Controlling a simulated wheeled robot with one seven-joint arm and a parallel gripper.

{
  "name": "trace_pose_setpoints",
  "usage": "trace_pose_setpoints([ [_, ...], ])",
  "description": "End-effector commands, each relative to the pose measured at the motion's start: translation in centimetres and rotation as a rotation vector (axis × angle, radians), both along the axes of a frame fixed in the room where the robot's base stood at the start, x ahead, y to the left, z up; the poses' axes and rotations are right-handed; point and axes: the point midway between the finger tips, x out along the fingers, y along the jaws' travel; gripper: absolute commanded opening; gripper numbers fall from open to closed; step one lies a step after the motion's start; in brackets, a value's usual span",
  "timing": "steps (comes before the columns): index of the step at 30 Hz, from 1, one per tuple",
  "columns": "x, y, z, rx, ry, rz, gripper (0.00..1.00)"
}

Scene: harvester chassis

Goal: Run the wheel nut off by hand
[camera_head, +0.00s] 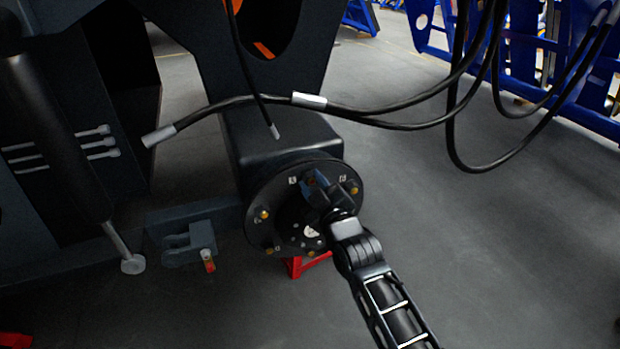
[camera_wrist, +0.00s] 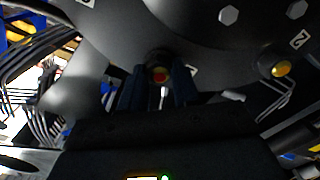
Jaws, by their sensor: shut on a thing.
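The round dark wheel hub (camera_head: 262,190) faces me in the middle of the head view, with several brass-coloured nuts or studs around its rim. My gripper (camera_head: 314,184) reaches its upper part from the lower right and covers some of the face. In the wrist view the two dark fingers of my gripper (camera_wrist: 157,84) stand either side of a wheel nut (camera_wrist: 159,74) with a red middle and a dark surround. They are shut on it at the hub's edge. The nut's sides are hidden by the fingers. A brass nut (camera_wrist: 281,68) shows to the right, near a plate marked 2.
Black hoses (camera_head: 390,112) with grey ends hang across the space above and right of the hub. A red stand (camera_head: 302,265) shows below the hub. A dark bracket (camera_head: 188,243) juts out at left. Blue frames (camera_head: 575,95) stand behind; the floor (camera_head: 500,240) at right is clear.

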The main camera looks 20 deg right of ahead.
Motion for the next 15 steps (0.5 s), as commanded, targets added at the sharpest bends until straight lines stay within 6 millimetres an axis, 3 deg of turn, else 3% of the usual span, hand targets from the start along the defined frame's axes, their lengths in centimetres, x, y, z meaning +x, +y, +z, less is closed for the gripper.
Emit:
trace_pose_setpoints([
  [7,-0.2,-0.05,-0.02,-0.064,-0.001,-0.001,0.0],
  [15,-0.34,0.0,0.34,-0.595,0.002,0.001,0.0],
])
